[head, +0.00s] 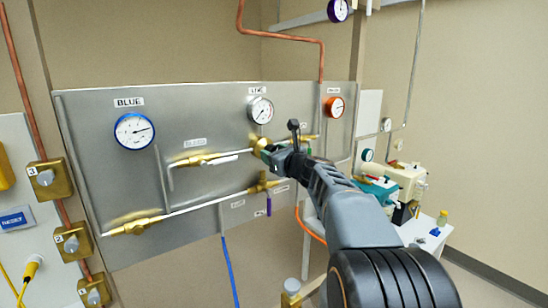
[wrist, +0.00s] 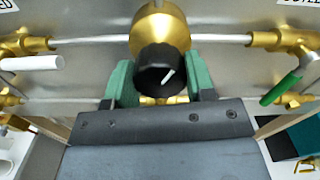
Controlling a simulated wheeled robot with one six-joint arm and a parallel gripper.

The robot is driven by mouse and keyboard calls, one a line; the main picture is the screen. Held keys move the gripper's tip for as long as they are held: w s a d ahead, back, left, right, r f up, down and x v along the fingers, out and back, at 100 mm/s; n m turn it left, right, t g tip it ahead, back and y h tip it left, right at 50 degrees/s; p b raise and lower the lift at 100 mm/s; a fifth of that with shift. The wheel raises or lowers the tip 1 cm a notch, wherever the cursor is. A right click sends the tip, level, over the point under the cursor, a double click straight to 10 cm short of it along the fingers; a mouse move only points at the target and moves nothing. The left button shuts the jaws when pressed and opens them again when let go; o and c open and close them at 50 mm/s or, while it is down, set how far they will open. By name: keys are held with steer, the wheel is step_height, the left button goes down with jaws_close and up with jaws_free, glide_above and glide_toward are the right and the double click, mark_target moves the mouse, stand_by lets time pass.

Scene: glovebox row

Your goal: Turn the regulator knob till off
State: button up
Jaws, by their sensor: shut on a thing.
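The black regulator knob (wrist: 152,58) sits on the front of the round brass regulator body (wrist: 160,18), with a white mark on its face slanting up to the right. My gripper (wrist: 160,66) has one green finger on each side of the knob and is shut on it. In the head view my gripper (head: 268,155) reaches the brass regulator (head: 260,142) on the metal panel, below the LINE gauge (head: 260,110). The knob is hidden there behind the gripper. I cannot read the gauge's needle clearly.
The panel (head: 90,190) also carries a blue-rimmed gauge (head: 134,131), an orange-rimmed gauge (head: 335,107) and brass pipework. A white-handled valve (wrist: 32,63) is left of the knob and a green-handled valve (wrist: 280,87) right. A bench with equipment (head: 405,180) stands right of my arm.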

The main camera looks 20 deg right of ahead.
steer(key=n+b, duration=0.1)
steer(key=b, duration=0.1)
steer(key=n+b, duration=0.1)
steer(key=n, duration=0.1)
steer(key=shift+f+b, duration=0.25)
steer(key=shift+b, duration=0.1)
steer(key=n+b, duration=0.4)
steer(key=n, duration=0.1)
steer(key=n+b, duration=0.3)
steer(key=n, duration=0.1)
steer(key=shift+b, duration=0.3)
steer(key=n+b, duration=0.2)
steer(key=n, duration=0.2)
steer(key=shift+r, duration=0.1)
steer(key=n+b, duration=0.3)
steer(key=n, duration=0.1)
steer(key=shift+n, duration=0.3)
steer(key=n+b, duration=0.1)
steer(key=n, duration=0.2)
steer(key=shift+n+b, duration=0.3)
steer(key=n+b, duration=0.1)
steer(key=n, duration=0.3)
steer(key=shift+r, duration=0.1)
steer(key=shift+n+b, duration=0.65)
steer(key=shift+n, duration=1.45)
steer(key=shift+r+n, duration=0.1)
steer(key=shift+n, duration=0.2)
